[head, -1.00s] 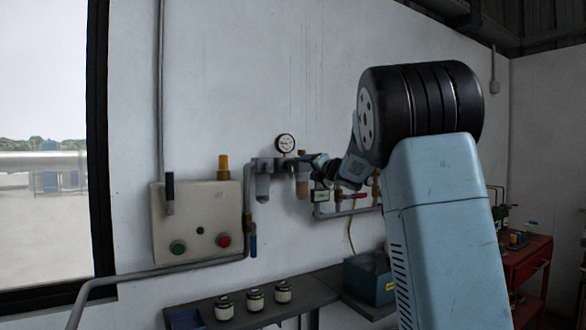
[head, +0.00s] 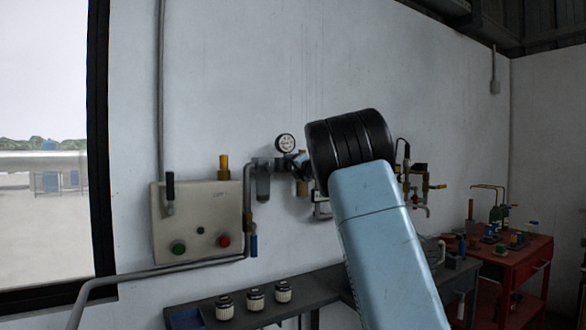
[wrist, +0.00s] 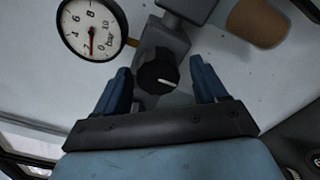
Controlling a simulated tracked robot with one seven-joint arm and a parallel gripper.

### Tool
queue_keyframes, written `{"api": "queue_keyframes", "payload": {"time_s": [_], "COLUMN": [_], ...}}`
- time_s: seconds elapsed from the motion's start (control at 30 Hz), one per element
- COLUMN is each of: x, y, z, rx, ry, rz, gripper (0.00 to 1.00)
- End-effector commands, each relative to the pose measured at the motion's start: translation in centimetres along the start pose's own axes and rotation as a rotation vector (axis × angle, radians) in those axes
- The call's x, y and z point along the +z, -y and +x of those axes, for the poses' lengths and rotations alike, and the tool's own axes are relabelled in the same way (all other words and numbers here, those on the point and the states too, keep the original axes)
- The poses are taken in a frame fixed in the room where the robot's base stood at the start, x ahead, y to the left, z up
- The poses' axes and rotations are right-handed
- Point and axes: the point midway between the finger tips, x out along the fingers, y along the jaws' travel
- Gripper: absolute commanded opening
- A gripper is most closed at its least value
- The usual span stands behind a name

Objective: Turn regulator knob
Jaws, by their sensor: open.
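The regulator knob (wrist: 158,77) is black and round with a white pointer mark, and shows in the wrist view in front of a grey regulator body (wrist: 165,40). My gripper (wrist: 162,88) is open, with one blue finger on each side of the knob. A gap shows between the knob and the right finger; whether the left one touches is unclear. The round white pressure gauge (wrist: 92,28) has a red needle and stands left of the knob; it also shows in the head view (head: 285,143). There my arm hides the knob and most of my gripper.
A beige control box (head: 197,220) with green and red buttons is on the wall at left. Pipes and valves (head: 420,190) run right of my arm. A grey shelf (head: 245,315) with several small jars is below. A red cart (head: 520,265) stands at right.

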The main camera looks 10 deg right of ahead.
Motion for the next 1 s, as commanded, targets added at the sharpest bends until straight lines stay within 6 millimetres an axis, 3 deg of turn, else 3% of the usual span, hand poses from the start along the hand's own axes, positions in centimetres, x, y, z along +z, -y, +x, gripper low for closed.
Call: {"api": "queue_keyframes", "payload": {"time_s": [0.27,0.83,1.0], "x": [0.06,0.12,0.14], "y": [0.00,0.12,0.18], "z": [0.06,0.01,-0.01], "rx": [0.000,-0.002,-0.003], "ry": [0.001,0.001,0.002], "rz": [0.000,0.000,0.007], "gripper": [0.71,0.17,0.16]}}
